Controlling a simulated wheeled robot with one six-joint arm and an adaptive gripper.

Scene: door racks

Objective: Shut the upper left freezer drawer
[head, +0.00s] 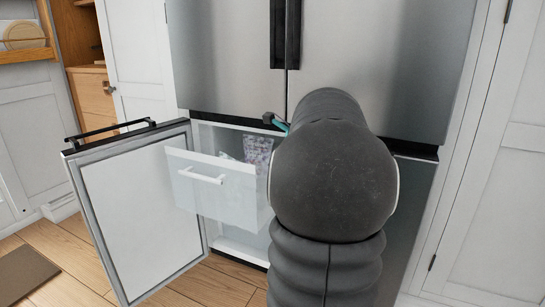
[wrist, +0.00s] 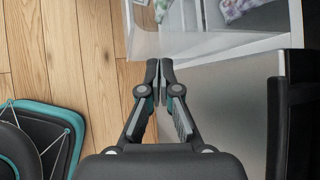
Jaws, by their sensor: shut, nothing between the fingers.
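The upper left freezer drawer (head: 212,186) is a whitish translucent box with a bar handle on its front. It sticks out of the open lower left compartment of the fridge and holds patterned packages (head: 257,150). In the wrist view the drawer (wrist: 206,46) is at the top, partly cut off. My gripper (wrist: 159,73) is shut and empty, its fingertips close to the drawer's near edge; I cannot tell whether they touch. In the head view my arm hides most of the gripper and the right part of the drawer.
The freezer door (head: 140,218) stands wide open left of the drawer, with a black handle bar (head: 110,130). The steel upper doors (head: 222,60) are shut. A grey panel (wrist: 230,90) lies right of my gripper in the wrist view. Wooden floor (wrist: 80,50) is clear in front.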

